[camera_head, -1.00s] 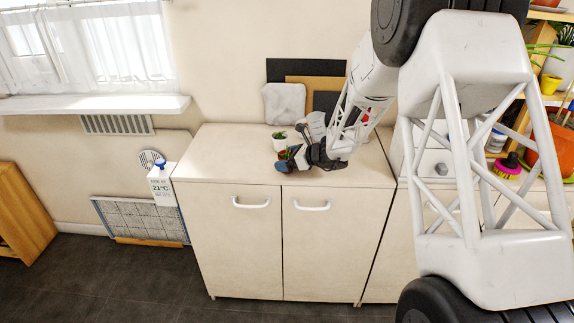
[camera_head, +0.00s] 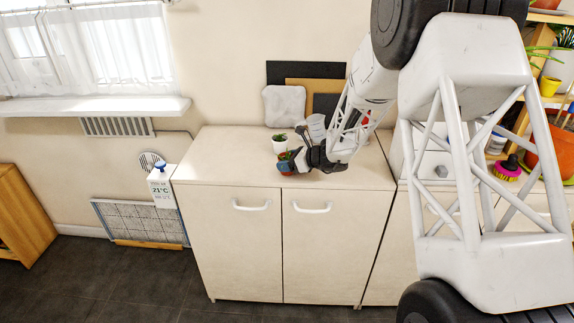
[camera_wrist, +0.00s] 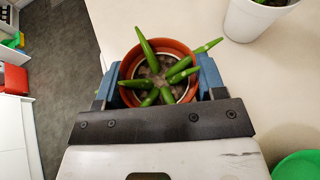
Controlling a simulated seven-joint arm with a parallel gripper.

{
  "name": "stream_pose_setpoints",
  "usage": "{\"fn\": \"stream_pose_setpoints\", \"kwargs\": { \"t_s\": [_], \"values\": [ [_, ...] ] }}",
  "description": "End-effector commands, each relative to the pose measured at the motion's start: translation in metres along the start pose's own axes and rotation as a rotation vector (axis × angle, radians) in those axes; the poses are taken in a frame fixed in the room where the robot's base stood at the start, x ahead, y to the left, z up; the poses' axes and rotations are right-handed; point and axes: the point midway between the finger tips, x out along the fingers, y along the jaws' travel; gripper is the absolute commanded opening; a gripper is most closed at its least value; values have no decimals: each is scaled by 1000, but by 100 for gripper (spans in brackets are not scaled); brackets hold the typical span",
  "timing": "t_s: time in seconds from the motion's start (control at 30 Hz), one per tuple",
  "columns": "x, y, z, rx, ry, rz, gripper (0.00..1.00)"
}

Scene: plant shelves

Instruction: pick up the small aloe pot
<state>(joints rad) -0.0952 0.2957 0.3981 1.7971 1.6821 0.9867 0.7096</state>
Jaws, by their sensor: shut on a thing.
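The small aloe pot (camera_wrist: 126,95) is a reddish-brown pot with several thick green leaves and grey soil. In the wrist view it sits between the blue fingers of my gripper (camera_wrist: 157,88), which are shut on its sides. I cannot tell whether the pot's base touches the cabinet top.
A white pot with a plant (camera_head: 279,146) stands just behind the gripper, and it shows at the top right of the wrist view (camera_wrist: 252,20). A green round thing (camera_wrist: 298,166) is at the lower right there. The cabinet top (camera_head: 218,160) is clear at left.

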Motion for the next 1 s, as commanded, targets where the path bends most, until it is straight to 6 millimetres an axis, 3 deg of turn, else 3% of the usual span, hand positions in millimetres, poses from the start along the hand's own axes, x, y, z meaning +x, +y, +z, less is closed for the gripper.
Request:
{"fn": "stream_pose_setpoints", "kwargs": {
  "t_s": [0.57, 1.0],
  "values": [
    [-3, 0, 7, 0, 0, 0, 40],
    [-11, 0, 28, -1, -1, -1, 40]
  ]
}}
